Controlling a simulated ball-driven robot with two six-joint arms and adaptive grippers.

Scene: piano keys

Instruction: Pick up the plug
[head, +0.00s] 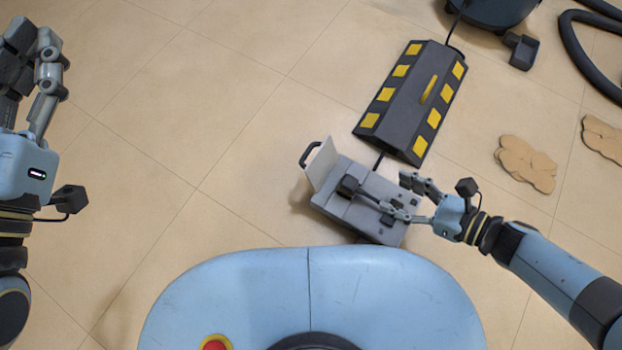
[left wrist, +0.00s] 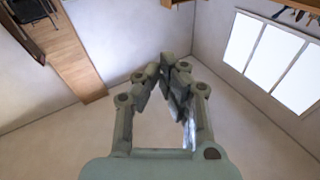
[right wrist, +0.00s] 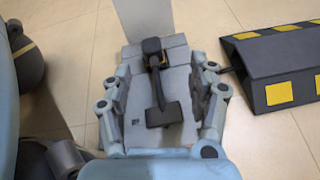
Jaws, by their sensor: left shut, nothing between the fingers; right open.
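A grey floor box (head: 362,222) with a raised pale lid (head: 322,163) lies below the centre of the head view. A dark block (head: 347,187) with a shaft, probably the plug, is on it. In the right wrist view this dark piece (right wrist: 153,52) has a yellow detail and a shaft down to a wide black end (right wrist: 163,115). My right gripper (head: 394,195) is open over the box; in its wrist view the fingers (right wrist: 165,75) stand either side of the dark piece, apart from it. My left gripper (head: 32,45) is shut and empty, far left; it also shows in its wrist view (left wrist: 165,72).
A black and yellow cable ramp (head: 410,100) lies behind the box, with a dark cable (head: 379,160) between them. A dark machine (head: 495,12) and hose (head: 575,65) are at the top right. Brown flat pieces (head: 526,163) lie right. The left-centre floor is clear.

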